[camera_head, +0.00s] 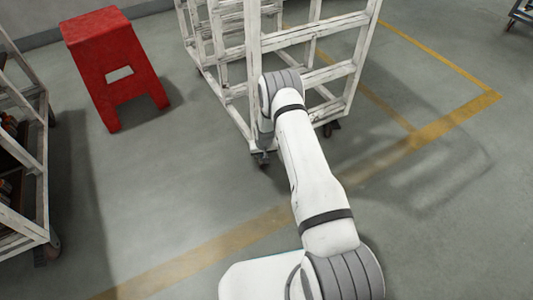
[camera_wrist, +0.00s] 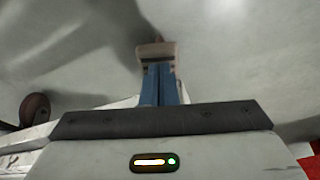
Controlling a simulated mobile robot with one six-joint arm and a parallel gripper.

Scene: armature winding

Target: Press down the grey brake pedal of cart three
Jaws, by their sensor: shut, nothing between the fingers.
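A white-painted cart frame (camera_head: 310,75) stands at the top middle of the head view; I cannot read a number on it. My arm reaches to its near lower corner, where my gripper (camera_head: 264,142) is low, small and partly hidden by my wrist. In the wrist view my gripper (camera_wrist: 158,85) is shut, with its blue fingers together and nothing between them. A small grey-beige piece (camera_wrist: 156,48) shows at the fingertips; I cannot tell whether it is the brake pedal or whether they touch. A dark caster part (camera_head: 261,158) sits at the cart's near corner.
A red stool (camera_head: 105,60) stands at the upper left. Another white cart (camera_head: 25,215) with shelves is at the left edge. A caster wheel (camera_wrist: 35,108) shows at the left of the wrist view.

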